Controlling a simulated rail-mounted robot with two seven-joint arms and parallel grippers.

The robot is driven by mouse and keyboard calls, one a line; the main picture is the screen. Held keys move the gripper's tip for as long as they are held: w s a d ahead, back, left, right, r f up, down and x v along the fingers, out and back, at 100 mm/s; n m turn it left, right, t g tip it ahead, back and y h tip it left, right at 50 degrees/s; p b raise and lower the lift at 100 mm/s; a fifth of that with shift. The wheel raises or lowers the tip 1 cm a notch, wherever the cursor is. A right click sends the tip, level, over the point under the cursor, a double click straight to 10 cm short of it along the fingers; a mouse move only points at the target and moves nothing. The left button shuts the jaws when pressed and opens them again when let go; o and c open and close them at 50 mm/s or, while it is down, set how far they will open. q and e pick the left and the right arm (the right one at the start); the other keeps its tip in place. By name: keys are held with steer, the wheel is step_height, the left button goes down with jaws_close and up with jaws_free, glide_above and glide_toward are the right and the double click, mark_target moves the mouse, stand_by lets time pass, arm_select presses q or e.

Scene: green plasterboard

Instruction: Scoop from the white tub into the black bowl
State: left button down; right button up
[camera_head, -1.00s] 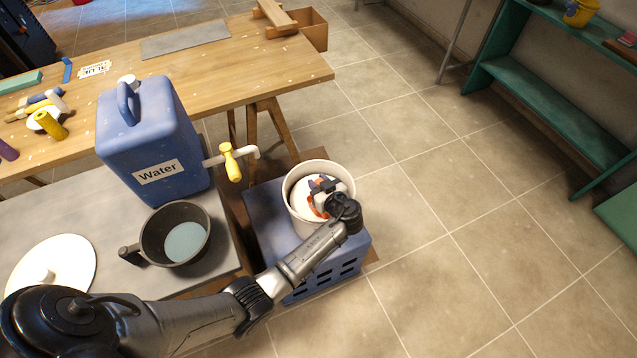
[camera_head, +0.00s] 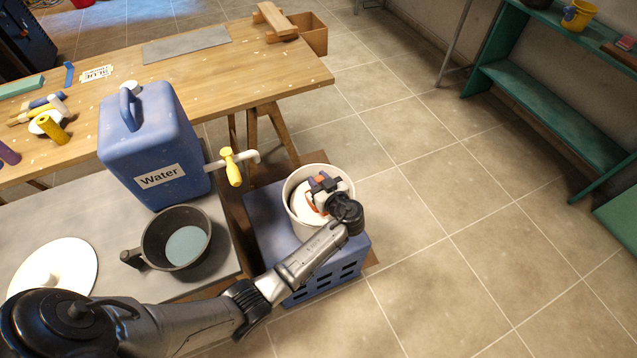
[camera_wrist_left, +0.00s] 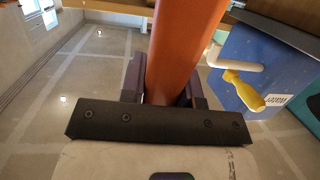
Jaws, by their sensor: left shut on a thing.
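The white tub (camera_head: 304,231) stands on a blue crate, right of the water container, with white material inside. My left gripper (camera_head: 322,186) is over the tub's mouth, its fingers shut on the orange handle of the scoop. In the left wrist view the orange scoop handle (camera_wrist_left: 182,48) runs between the two dark fingers. The scoop's far end is hidden in the head view. The black bowl (camera_head: 149,240) has a side handle and sits on the grey board to the left, with pale blue-grey content in it. My right gripper is not in view.
A blue water container (camera_head: 150,140) with a yellow-handled tap (camera_head: 231,167) stands behind the bowl; the tap sticks out toward the tub. The blue crate (camera_head: 262,215) supports the tub. A white round lid (camera_head: 55,268) lies left of the bowl. Open floor lies to the right.

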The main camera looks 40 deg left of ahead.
arm_select(q)
steer(key=shift+r+t+y+p, duration=0.25)
steer(key=shift+r+y, duration=0.3)
steer(key=shift+r, duration=1.75)
steer(key=shift+r+t+y+p, duration=0.15)
steer(key=shift+r+y+p, duration=0.3)
steer(key=shift+r, duration=1.85)
